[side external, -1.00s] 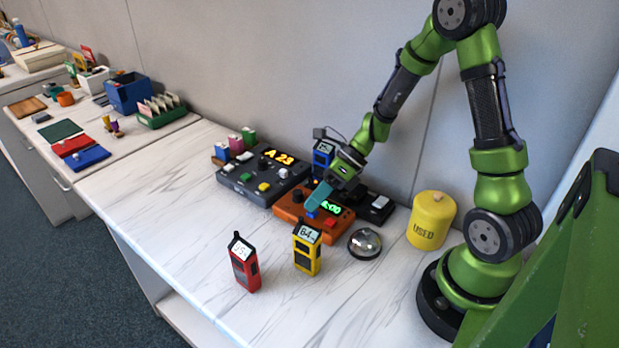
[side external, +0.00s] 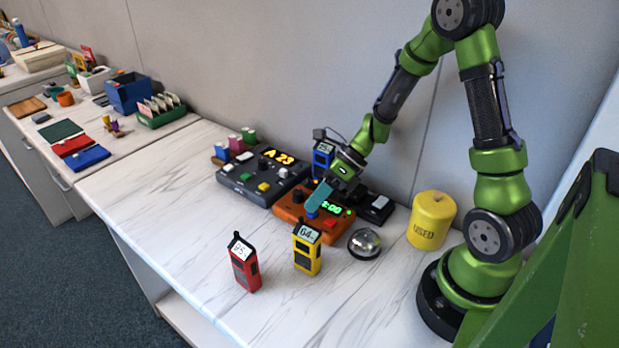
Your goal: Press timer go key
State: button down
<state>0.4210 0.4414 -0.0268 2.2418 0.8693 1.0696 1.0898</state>
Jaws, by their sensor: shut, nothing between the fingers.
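The timer is an orange box (side external: 291,207) with a green lit display (side external: 359,209) that appears to read 3:00. A red key (side external: 333,222) sits on its front right, and a blue key (side external: 312,213) sits near its middle. My gripper (side external: 316,204) is shut and empty. Its teal fingertips point down at the blue key and cover part of the timer's top. I cannot tell whether the tips touch the key.
A dark grey console (side external: 250,185) with an orange display stands left of the timer. A red handset (side external: 244,263), a yellow handset (side external: 307,250), a silver dome (side external: 364,243) and a yellow "USED" canister (side external: 432,221) stand close by. The front left tabletop is clear.

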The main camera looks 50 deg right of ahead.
jog(key=shift+r, duration=0.75)
jog(key=shift+r, duration=2.5)
